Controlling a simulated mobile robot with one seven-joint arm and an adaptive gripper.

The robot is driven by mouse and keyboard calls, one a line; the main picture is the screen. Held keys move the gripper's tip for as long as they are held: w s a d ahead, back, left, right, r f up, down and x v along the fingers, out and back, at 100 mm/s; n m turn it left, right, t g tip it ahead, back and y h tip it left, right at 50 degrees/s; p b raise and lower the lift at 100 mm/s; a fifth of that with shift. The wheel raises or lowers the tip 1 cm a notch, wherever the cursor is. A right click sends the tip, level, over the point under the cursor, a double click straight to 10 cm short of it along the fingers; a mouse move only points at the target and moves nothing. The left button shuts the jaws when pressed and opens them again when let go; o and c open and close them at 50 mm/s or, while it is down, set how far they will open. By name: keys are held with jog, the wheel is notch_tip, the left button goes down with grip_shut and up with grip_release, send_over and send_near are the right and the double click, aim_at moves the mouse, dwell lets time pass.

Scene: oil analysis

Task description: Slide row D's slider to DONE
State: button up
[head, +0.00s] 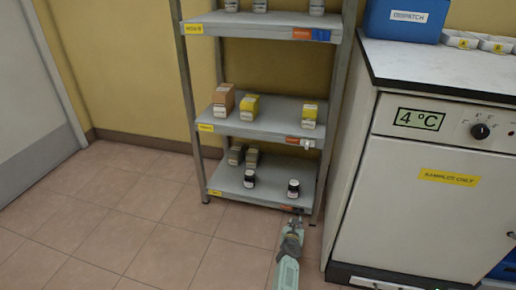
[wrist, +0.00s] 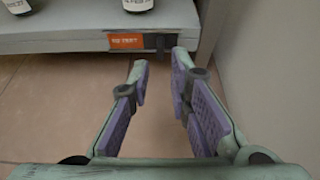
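The bottom shelf (head: 226,196) of the grey rack has a small yellow label (head: 215,193) on its front edge, too small to read; I take it as row D. At that edge's right end is an orange label (wrist: 126,41) with blurred white text. A dark slider (wrist: 160,42) sits at the right of the orange part. My gripper (head: 293,222) is low in front of this edge; in the wrist view my gripper (wrist: 161,62) is open and empty. Its two fingers point at the shelf edge, and the slider shows beyond the gap, apparently apart from them.
Two dark bottles (head: 249,179) (head: 293,189) stand on the bottom shelf, with dark boxes behind. The middle shelf (head: 262,130) holds cartons. A white fridge (head: 405,215) stands close at the right of the rack. The tiled floor (head: 150,225) at left is clear.

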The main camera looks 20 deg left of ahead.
jog(key=w+a+r+n+t+y+p, duration=0.1)
jog(key=a+r+n, duration=0.3)
jog(key=r, duration=0.7)
jog(key=w+a+r+n+t+y, duration=0.1)
jog(key=a+r+n, duration=0.3)
jog(key=r, duration=0.7)
jog(key=w+a+r+n+t+y+p, duration=0.1)
jog(key=w+a+r+n+t+y, duration=0.1)
jog(key=a+r, duration=0.6)
jog(key=shift+r+n+t+y+p, duration=0.35)
jog(key=shift+r+n+y, duration=0.45)
jog(key=shift+r, duration=0.6)
jog(key=shift+w, duration=0.1)
